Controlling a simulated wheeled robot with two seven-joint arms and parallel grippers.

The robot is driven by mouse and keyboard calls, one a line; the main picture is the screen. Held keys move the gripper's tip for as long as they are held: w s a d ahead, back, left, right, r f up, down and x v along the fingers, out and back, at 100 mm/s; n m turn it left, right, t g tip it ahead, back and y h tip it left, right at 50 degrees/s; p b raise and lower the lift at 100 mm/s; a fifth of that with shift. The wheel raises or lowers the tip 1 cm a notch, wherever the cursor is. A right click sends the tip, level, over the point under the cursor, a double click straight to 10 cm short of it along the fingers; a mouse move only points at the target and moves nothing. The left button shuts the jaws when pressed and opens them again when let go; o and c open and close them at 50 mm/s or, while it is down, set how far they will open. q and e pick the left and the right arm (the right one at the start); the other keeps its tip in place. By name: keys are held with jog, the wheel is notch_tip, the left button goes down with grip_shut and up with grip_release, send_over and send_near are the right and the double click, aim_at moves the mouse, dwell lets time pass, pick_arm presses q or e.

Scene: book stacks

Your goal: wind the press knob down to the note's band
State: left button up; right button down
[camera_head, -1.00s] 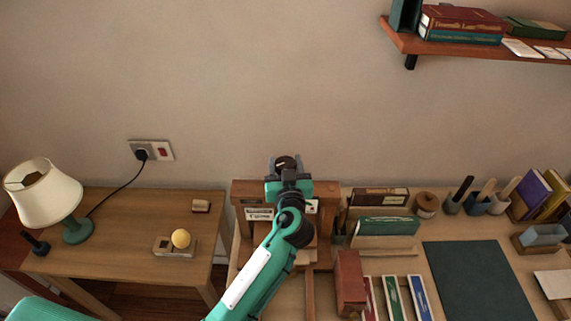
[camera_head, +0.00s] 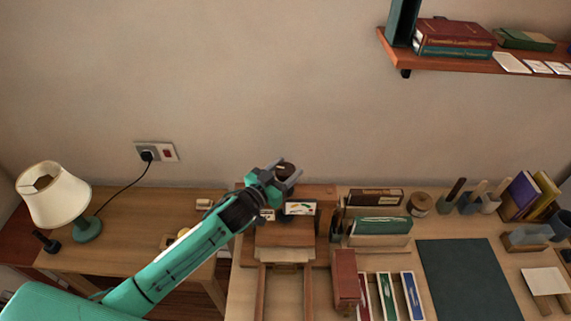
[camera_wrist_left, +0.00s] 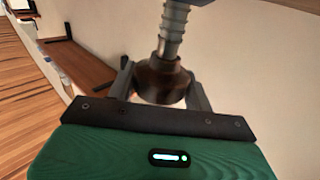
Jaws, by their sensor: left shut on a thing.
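The wooden book press (camera_head: 318,192) stands against the wall at the middle of the head view. Its dark round knob (camera_head: 285,167) sits on top, between the fingers of my left gripper (camera_head: 284,177). In the left wrist view the brown knob (camera_wrist_left: 162,82) is held between both fingers, with a threaded metal screw (camera_wrist_left: 173,30) running from it. A white card with coloured marks (camera_head: 300,208) is on the press front; a second card (camera_head: 267,214) is partly hidden by my arm. I cannot make out the note's band. My right gripper is not in view.
A lamp (camera_head: 55,195) stands on the side table at left, below a wall socket (camera_head: 156,152). Right of the press are upright books (camera_head: 380,227), a red box (camera_head: 346,277) and a dark green mat (camera_head: 462,280). A book shelf (camera_head: 480,62) hangs at upper right.

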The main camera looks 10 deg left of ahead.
pick_arm(q)
jog(key=shift+w+r+m+g+h+p, duration=0.1)
jog(key=shift+r+m+g+h+p, duration=0.2)
jog(key=shift+m+h, duration=0.35)
jog(key=shift+w+r+m+g+h+p, duration=0.1)
jog(key=shift+m+g+h, duration=0.35)
jog(key=shift+h, duration=0.3)
jog(key=o, duration=0.9)
jog(key=shift+s+g, duration=0.1)
jog(key=shift+g, duration=0.15)
jog(key=shift+o, duration=0.2)
jog(key=shift+f, duration=0.15)
jog(key=shift+s+f, duration=0.1)
jog(key=shift+s+a+f, duration=0.1)
jog(key=shift+s+a, duration=0.1)
jog(key=shift+a, duration=0.05)
jog(key=b+v, duration=0.5)
jog(key=v, duration=0.8)
jog(key=shift+b, duration=0.3)
